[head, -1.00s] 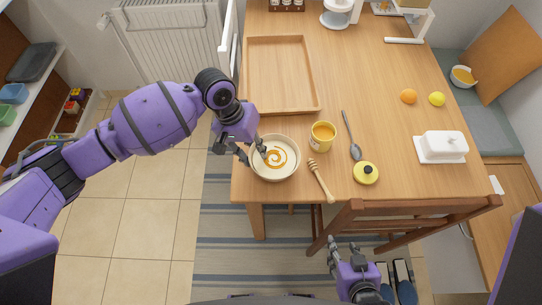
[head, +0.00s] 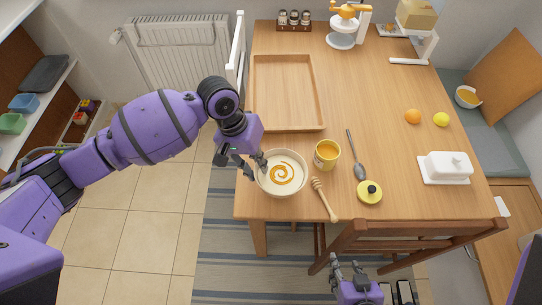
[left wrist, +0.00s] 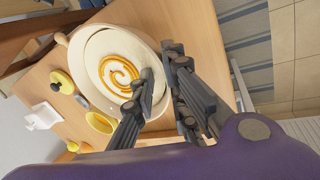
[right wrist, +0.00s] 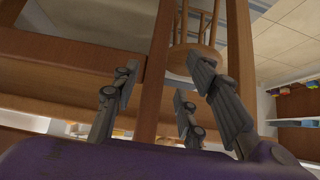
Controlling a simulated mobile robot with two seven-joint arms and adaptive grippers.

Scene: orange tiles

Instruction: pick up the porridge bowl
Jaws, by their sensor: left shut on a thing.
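The porridge bowl (head: 281,187) is a pale round bowl of cream porridge with an orange swirl, near the table's front left corner. It looks level and appears to rest on the tabletop. My left gripper (head: 256,167) is shut on the bowl's left rim. In the left wrist view, the fingers (left wrist: 162,68) straddle the rim of the bowl (left wrist: 92,60), one inside and one outside. My right gripper (head: 349,268) is low in front of the table, by the chair, away from the bowl. Its fingers (right wrist: 160,85) stand apart and empty in the right wrist view.
A chair (head: 400,228) blocks the front.

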